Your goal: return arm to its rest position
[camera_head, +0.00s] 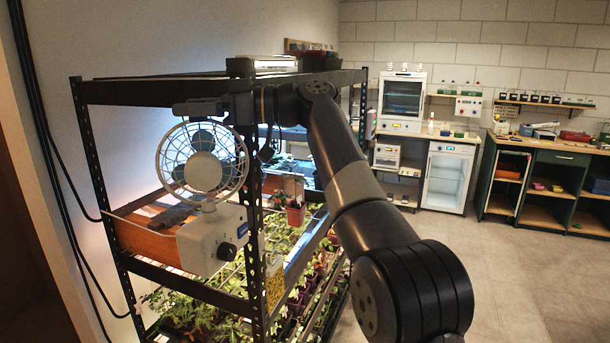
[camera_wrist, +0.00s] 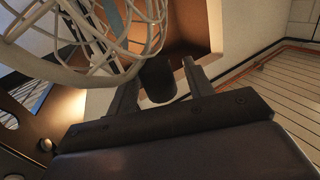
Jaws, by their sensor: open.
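My arm reaches from the lower right up to the top of the rack. My gripper (camera_head: 190,108) is at the rack's upper front, just above the white fan (camera_head: 205,172). In the wrist view my gripper (camera_wrist: 161,72) has its two fingers apart. A dark rounded cylinder (camera_wrist: 157,82) shows between the fingers; I cannot tell whether they touch it. The fan's wire cage (camera_wrist: 95,45) is close to the left finger in the wrist view. Nothing is visibly held.
The black rack (camera_head: 95,180) has posts and shelves close around my arm. Seedlings (camera_head: 185,310) fill the lower shelf. A small red pot (camera_head: 296,214) is inside the rack. Open floor (camera_head: 510,280) lies to the right, before a glass-door cabinet (camera_head: 448,178) and green workbench (camera_head: 560,180).

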